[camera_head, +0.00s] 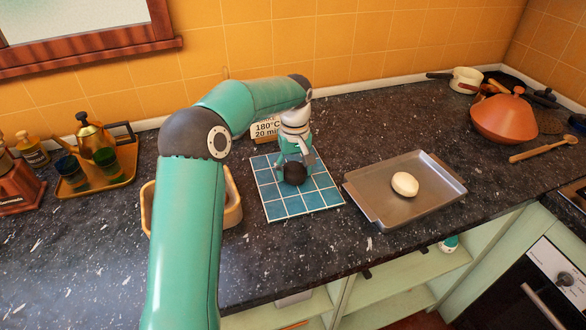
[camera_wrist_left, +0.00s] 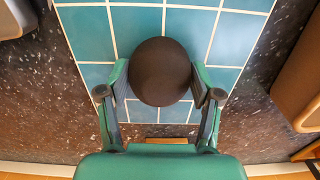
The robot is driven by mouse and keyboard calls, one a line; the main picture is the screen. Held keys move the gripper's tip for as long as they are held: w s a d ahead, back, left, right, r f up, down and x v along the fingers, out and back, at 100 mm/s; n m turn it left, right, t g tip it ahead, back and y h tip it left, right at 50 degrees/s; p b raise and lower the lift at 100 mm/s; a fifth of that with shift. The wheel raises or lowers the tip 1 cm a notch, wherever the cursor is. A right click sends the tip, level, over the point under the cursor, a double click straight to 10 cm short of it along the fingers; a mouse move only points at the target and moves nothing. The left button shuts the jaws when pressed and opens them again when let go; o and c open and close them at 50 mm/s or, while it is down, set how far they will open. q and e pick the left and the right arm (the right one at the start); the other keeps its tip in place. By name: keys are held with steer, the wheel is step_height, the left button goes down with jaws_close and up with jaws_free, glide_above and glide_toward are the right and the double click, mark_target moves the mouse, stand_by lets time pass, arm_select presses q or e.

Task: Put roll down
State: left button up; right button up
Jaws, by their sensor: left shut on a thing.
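My left gripper (camera_head: 294,164) points down over the blue tiled mat (camera_head: 327,198) and is shut on a dark brown round roll (camera_head: 294,174). The left wrist view shows the dark roll (camera_wrist_left: 160,71) between the two fingertips of the left gripper (camera_wrist_left: 160,80), with blue tiles (camera_wrist_left: 84,30) around it. I cannot tell whether the roll touches the tiles or is just above them. A pale roll (camera_head: 405,184) lies on the grey metal tray (camera_head: 375,203) to the right. My right gripper is not in view.
A wooden box (camera_head: 233,212), partly hidden by my left arm, stands left of the tiles. A sign (camera_head: 267,131) stands behind them. A brass tray (camera_head: 70,188) with a pot and glasses is at the left. An orange tagine (camera_head: 503,121) and wooden spoon (camera_head: 543,149) are at the right.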

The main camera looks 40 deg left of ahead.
mark_target(294, 166)
arm_select(q)
steer(key=shift+f, duration=0.15)
steer(key=o, duration=1.1)
steer(key=shift+o, duration=0.2)
step_height(294, 166, up, 12)
steer(key=p, duration=0.1)
steer(key=shift+r, duration=0.2)
